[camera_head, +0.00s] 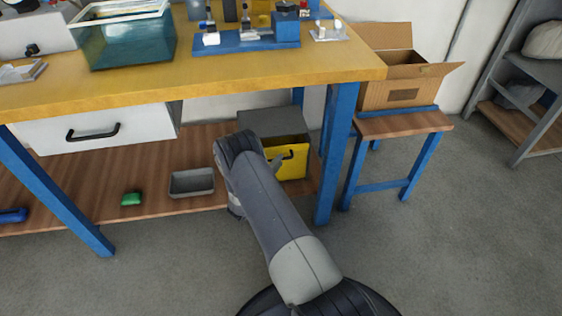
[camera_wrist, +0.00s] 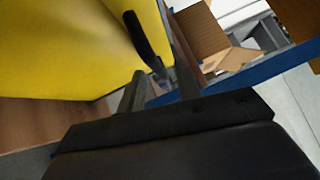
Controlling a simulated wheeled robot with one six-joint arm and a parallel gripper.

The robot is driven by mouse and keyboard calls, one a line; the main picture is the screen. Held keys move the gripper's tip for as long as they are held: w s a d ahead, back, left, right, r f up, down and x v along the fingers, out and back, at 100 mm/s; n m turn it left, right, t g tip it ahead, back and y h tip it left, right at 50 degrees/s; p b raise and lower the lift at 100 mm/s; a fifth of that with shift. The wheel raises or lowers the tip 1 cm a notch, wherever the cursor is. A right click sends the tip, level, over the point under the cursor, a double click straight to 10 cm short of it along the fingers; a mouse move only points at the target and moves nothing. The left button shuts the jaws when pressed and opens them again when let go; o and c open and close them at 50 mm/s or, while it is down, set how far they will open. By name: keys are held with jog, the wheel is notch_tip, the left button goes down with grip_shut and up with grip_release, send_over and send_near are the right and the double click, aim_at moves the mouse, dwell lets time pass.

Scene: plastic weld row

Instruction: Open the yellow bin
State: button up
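The yellow bin (camera_head: 296,166) stands on the lower wooden shelf under the workbench, with a dark grey top (camera_head: 270,122). My arm hides its left part in the head view. Its yellow face (camera_wrist: 60,45) fills the upper left of the wrist view. A curved black handle (camera_wrist: 145,40) stands out from that face. My gripper (camera_wrist: 157,72) is at the handle, with its fingers apart and the handle appearing between them. I cannot see a firm grip on the handle. In the head view my gripper is small and partly hidden against the bin front.
A blue bench leg (camera_head: 337,155) stands just right of the bin. A grey tray (camera_head: 192,183) and a green item (camera_head: 131,199) lie on the shelf to the left. A cardboard box (camera_head: 400,85) sits on a small table at right. The floor in front is clear.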

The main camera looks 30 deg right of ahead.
jog(key=shift+x, duration=1.25)
jog(key=shift+c, duration=0.4)
grip_shut()
